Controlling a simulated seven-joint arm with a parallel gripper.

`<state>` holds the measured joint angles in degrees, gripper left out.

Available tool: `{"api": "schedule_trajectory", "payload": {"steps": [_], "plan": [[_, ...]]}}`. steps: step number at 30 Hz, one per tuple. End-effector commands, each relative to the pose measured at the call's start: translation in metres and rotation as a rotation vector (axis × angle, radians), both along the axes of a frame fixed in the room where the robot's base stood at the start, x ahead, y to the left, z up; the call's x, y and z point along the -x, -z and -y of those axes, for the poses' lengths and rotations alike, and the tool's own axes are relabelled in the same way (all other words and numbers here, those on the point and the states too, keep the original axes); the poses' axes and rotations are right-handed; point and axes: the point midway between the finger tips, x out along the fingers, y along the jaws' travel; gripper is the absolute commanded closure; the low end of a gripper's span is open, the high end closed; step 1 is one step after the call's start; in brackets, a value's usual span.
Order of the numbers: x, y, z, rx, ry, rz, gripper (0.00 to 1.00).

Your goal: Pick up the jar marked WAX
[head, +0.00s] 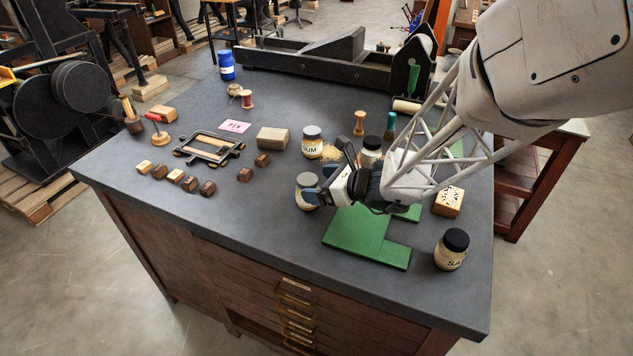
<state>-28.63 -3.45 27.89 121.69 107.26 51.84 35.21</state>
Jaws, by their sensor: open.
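Several jars stand on the dark bench; I cannot read WAX on any of them. One pale jar (304,197) with a grey lid is right by my gripper (325,178), its label hidden. My gripper is open, fingers toward the left; one dark finger overlaps this jar in the picture, and I cannot tell whether they touch. A dark-lidded jar (371,144) is partly hidden behind my gripper. Another black-lidded jar, marked "SA" (450,258), stands at the right front.
A green mat (355,243) lies under and in front of my gripper. A lettered wooden block (448,202) is at right. A grey-brown block (273,138), a metal frame (205,150) and small wooden blocks lie left. The bench's front left is clear.

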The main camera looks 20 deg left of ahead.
Motion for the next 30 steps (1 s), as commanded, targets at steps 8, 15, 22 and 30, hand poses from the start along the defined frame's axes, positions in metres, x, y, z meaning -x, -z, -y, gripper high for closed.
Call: {"api": "schedule_trajectory", "payload": {"steps": [8, 15, 22, 30], "plan": [[-0.002, 0.01, -0.028, 0.0, -0.003, 0.0, 0.07], [-0.003, 0.014, -0.038, 0.0, -0.001, 0.001, 0.07], [-0.003, 0.014, -0.038, 0.0, -0.001, 0.001, 0.07], [-0.003, 0.014, -0.038, 0.0, -0.001, 0.001, 0.07]]}}
